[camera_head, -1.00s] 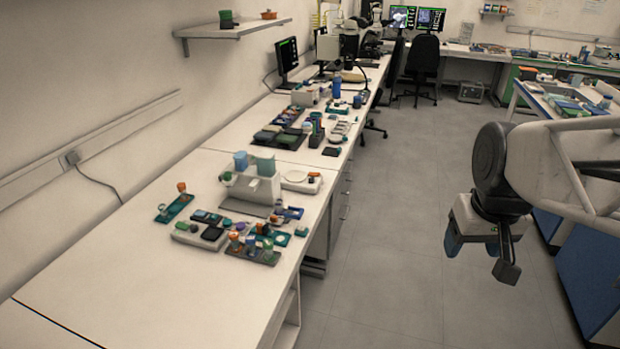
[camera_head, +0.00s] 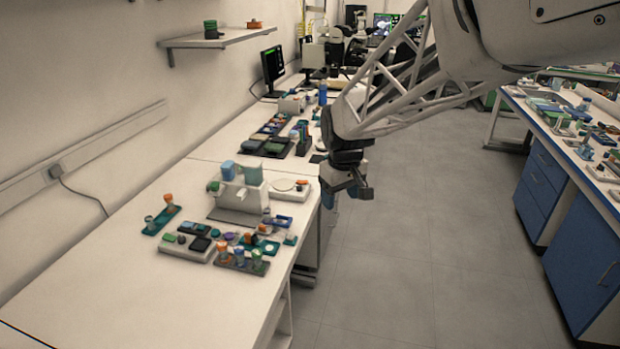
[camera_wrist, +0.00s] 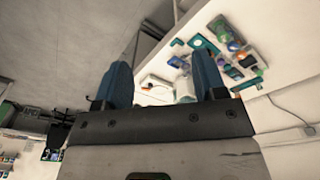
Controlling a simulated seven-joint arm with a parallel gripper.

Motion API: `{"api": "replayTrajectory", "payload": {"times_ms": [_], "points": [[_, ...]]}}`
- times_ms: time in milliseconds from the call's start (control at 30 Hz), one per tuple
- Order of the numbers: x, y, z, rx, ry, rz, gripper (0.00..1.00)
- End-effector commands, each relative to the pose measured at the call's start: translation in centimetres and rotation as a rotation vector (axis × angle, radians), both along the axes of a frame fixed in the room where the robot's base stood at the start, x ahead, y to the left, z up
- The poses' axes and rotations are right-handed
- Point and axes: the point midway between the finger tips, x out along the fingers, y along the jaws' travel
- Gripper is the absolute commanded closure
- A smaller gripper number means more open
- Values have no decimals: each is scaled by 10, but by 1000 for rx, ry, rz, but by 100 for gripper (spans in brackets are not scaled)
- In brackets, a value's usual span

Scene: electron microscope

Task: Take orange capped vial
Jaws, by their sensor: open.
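Several small orange-topped items stand on the left bench in the head view. One orange-capped vial (camera_head: 168,198) is upright at the end of a teal tray (camera_head: 160,222). Another orange-topped vial (camera_head: 222,247) stands in a dark rack (camera_head: 240,264) beside green-topped ones. I cannot tell which is meant. My gripper (camera_head: 346,190) hangs beyond the bench's right edge, apart from all vials. It is open and empty; its blue fingers show in the wrist view (camera_wrist: 163,70), with the bench items beyond them, small and tilted.
A white device with blue and teal tops (camera_head: 240,190) stands behind the racks. A white block with dark and green pieces (camera_head: 188,246) lies in front. The bench's near left is bare. Blue cabinets (camera_head: 575,235) stand at right, with open floor between.

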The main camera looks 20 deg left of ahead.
Motion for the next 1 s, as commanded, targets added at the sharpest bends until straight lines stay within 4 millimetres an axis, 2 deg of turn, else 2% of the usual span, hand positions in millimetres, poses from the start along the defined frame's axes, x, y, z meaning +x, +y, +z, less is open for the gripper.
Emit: {"api": "replayTrajectory", "payload": {"times_ms": [33,200,533,733,1000], "points": [[6,16,-7,-3,5,28,35],[22,67,-30,-14,17,121,35],[40,169,-84,-34,39,304,35],[41,233,-122,-45,51,413,35],[31,315,-177,-60,66,556,35]]}}
